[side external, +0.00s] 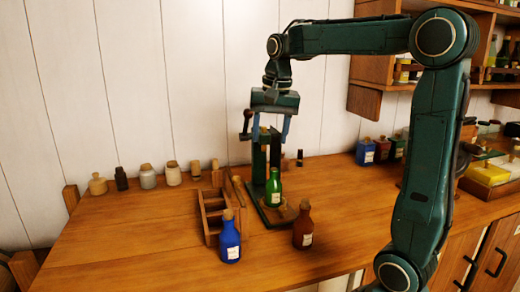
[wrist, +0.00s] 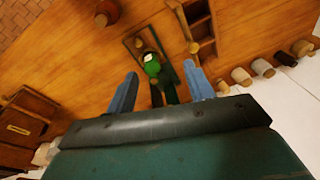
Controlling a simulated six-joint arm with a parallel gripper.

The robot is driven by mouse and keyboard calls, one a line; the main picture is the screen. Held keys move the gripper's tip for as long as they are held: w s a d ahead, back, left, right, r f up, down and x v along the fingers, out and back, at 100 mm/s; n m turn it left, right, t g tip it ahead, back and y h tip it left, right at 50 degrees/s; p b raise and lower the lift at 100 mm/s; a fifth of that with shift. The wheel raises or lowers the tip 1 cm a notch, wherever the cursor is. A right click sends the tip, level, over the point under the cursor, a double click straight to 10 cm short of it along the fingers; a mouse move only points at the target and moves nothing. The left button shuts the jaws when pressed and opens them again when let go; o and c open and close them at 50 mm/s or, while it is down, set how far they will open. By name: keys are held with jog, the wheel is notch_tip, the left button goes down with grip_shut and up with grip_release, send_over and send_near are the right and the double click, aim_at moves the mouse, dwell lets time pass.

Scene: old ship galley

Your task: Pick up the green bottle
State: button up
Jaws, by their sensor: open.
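The green bottle (side external: 273,188) has a pale label and stands upright on the base of a dark green stand (side external: 259,165). In the wrist view the green bottle (wrist: 152,66) shows from above, beyond and between my two blue fingers. My gripper (side external: 270,132) is open and empty, pointing down above the bottle and apart from it. In the wrist view my gripper (wrist: 160,70) has its fingers spread wide. The stand's upright rises close behind the bottle, near my fingers in the side view.
A blue bottle (side external: 230,240) and a brown bottle (side external: 303,228) stand in front. A wooden rack (side external: 211,225) is left of the stand. Several small jars (side external: 148,177) line the wall. More bottles (side external: 366,153) stand at the back right. The left tabletop (side external: 120,235) is clear.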

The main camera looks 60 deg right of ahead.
aim_at(274, 169)
jog(key=w+d+f+m+g, duration=0.1)
jog(key=w+d+m, duration=0.1)
jog(key=d, duration=0.4)
jog(key=w+d+f+m, duration=0.2)
jog(key=d+m, duration=0.2)
jog(key=d, duration=0.2)
jog(key=shift+w+d+g+y, duration=0.25)
jog(key=shift+d+g+y, duration=0.1)
jog(key=shift+g+y, duration=0.05)
jog(key=shift+f, duration=4.3)
jog(key=shift+f, duration=0.15)
jog(key=shift+w+f, duration=0.15)
jog(key=shift+f, duration=2.3)
jog(key=shift+c, duration=0.4)
grip_shut()
